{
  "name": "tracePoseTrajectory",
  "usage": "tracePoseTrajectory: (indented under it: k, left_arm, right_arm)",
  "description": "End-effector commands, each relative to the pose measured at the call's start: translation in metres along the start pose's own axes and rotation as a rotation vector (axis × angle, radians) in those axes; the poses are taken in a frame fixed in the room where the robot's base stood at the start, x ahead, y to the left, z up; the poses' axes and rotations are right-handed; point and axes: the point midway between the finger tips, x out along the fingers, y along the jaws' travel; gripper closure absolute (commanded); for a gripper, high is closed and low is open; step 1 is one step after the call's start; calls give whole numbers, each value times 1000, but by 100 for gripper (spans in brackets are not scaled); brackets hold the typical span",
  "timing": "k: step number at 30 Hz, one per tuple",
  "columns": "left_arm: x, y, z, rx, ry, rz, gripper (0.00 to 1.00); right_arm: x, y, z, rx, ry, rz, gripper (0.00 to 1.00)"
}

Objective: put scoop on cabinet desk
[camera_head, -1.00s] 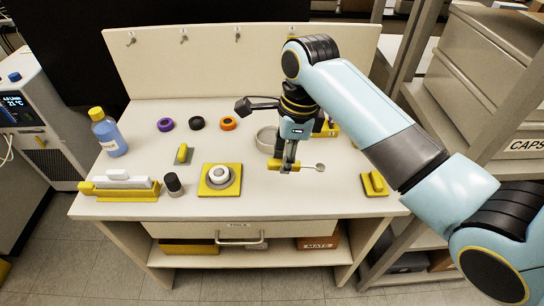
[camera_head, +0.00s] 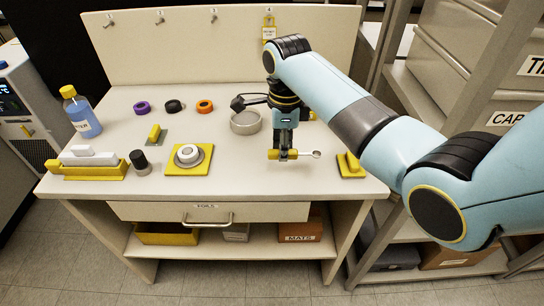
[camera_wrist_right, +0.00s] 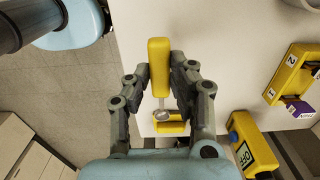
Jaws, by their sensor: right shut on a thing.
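The scoop (camera_head: 316,154) has a yellow handle and a thin metal stem with a small round bowl. My right gripper (camera_head: 284,154) is shut on its handle, over the front right part of the cabinet desk (camera_head: 240,185). The bowl points right. I cannot tell whether the scoop touches the desk top. In the right wrist view the yellow handle (camera_wrist_right: 158,65) lies between the fingers of my right gripper (camera_wrist_right: 157,78), with the bowl towards the palm. The desk is cream-coloured, with a back panel and a drawer. My left gripper is not in view.
A yellow block on a base (camera_head: 350,166) stands right of the scoop. A yellow pad with a round piece (camera_head: 188,158) lies left. A metal ring-shaped dish (camera_head: 245,122) is behind. Bare desk surface lies between pad and gripper. Shelves (camera_head: 440,60) stand close on the right.

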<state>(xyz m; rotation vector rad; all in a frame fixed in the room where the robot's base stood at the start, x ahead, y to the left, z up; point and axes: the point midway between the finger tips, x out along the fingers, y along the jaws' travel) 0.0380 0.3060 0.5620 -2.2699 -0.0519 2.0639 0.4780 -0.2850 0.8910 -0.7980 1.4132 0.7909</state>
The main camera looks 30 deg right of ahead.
Motion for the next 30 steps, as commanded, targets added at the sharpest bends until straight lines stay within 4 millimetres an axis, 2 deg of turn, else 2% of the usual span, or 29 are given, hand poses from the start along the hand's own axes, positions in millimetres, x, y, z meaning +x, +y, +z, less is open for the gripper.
tracePoseTrajectory:
  k: [3,6,8,15,27,28,30]
  left_arm:
    - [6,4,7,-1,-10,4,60]
    - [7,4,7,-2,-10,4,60]
    - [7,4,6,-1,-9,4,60]
    - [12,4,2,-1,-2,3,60]
    - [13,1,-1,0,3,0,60]
    - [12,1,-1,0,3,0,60]
    - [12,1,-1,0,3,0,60]
  right_arm:
    - [12,-15,10,0,-1,1,100]
    - [16,-20,14,0,-1,1,100]
    - [19,-21,15,0,-1,1,100]
    - [53,-20,14,0,0,2,100]
    - [59,-21,14,0,-1,0,100]
    - [59,-20,14,0,-1,0,77]
    - [59,-21,14,0,-1,0,68]
